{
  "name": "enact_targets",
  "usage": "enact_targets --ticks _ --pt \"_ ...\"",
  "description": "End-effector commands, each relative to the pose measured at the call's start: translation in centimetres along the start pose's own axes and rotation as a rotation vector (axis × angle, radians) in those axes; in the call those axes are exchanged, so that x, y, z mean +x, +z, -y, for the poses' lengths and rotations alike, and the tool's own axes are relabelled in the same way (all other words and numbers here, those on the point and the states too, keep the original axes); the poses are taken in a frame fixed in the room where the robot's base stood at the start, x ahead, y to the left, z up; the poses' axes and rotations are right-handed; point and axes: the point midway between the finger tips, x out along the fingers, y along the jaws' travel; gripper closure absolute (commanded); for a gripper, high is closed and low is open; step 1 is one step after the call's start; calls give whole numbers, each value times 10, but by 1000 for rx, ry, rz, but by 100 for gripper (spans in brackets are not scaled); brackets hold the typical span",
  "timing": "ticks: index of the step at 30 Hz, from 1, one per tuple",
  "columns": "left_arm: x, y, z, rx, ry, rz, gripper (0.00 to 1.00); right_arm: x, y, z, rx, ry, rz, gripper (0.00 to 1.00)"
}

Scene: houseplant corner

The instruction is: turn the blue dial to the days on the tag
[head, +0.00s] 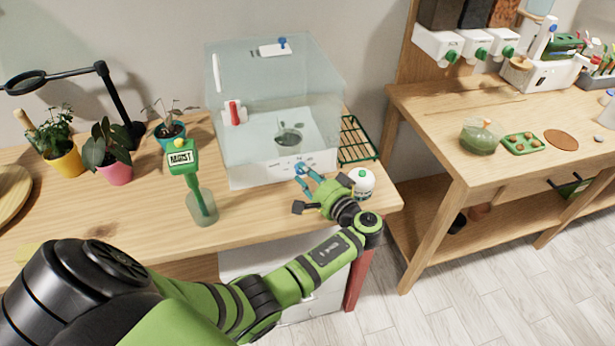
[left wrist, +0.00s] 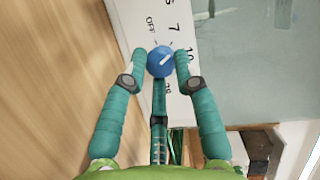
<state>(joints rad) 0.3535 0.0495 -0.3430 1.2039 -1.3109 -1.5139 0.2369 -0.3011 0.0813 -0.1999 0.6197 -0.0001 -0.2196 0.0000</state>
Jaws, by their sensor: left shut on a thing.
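The blue dial (left wrist: 160,62) is on the white front panel (left wrist: 130,14) of a clear box (head: 275,100). In the left wrist view it has a white pointer line slanting up and right. Around it are printed marks, OFF and 7 among them; the others are partly hidden or hard to read. My left gripper (head: 303,176) is shut on the dial, with one teal finger at each side in the left wrist view (left wrist: 156,74). I cannot make out a tag with a number of days. My right gripper is out of view.
A small pot with a seedling (head: 289,138) stands inside the clear box. A white bottle (head: 361,183) stands close by my left gripper. A green MOIST meter (head: 182,158) stands in a glass to the left. Potted plants (head: 63,158) and a lamp (head: 120,100) are farther left.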

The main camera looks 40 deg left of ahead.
Motion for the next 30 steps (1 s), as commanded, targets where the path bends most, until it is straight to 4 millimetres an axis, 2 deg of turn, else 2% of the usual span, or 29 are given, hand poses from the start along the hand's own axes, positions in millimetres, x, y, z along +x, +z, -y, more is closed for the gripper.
enact_targets --ticks 18,19,20,21,30 --pt "2 4 -2 50 -17 13 100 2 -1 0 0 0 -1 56" --pt "2 4 -2 50 -17 13 63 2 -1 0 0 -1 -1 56" --pt "2 4 -2 50 -17 12 51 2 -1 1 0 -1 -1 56" --pt "2 4 -2 50 -17 12 48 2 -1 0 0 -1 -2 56" --pt "0 1 -1 46 -17 5 48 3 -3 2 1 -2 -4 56"
